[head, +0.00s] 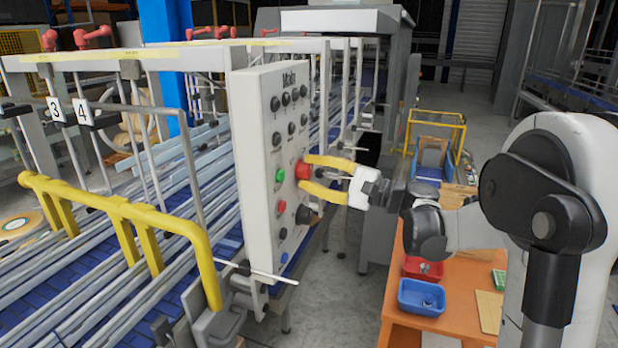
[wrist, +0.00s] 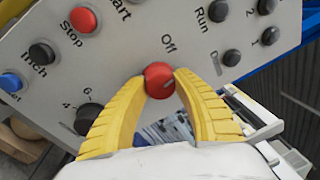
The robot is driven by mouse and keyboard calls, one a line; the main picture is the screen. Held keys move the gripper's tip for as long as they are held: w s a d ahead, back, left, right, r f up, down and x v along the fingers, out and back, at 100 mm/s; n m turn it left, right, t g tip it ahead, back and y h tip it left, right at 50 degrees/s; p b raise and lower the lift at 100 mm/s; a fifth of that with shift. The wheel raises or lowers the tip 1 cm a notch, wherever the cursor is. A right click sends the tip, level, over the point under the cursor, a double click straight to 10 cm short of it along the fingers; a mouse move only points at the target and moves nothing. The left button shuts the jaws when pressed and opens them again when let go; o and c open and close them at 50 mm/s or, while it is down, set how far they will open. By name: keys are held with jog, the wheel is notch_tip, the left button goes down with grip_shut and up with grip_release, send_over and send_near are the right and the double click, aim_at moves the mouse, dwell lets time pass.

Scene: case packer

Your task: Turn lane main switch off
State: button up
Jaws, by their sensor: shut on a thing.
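The control panel (head: 262,130) is a white upright box with rows of knobs and buttons, headed "Main". A round red knob (head: 303,170) sits on its right side. My gripper (head: 306,172) has two yellow fingers, shut on the red knob from either side. In the wrist view the fingertips (wrist: 160,79) touch the knob's left and right edges.
A red Stop button (wrist: 83,19) and a black knob (wrist: 90,117) are close to the fingers. A yellow guard rail (head: 125,210) stands left of the panel. An orange table (head: 400,325) with a blue bin (head: 422,297) is below my arm.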

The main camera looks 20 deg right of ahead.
jog(key=n+b, duration=0.1)
jog(key=n, duration=0.3)
jog(key=shift+f+g, duration=0.15)
jog(key=shift+g, duration=0.15)
jog(key=shift+n+y+b, duration=0.4)
jog(key=shift+n, duration=1.7)
jog(key=o, duration=1.3)
jog(key=shift+c, duration=0.2)
jog(key=v, duration=1.2)
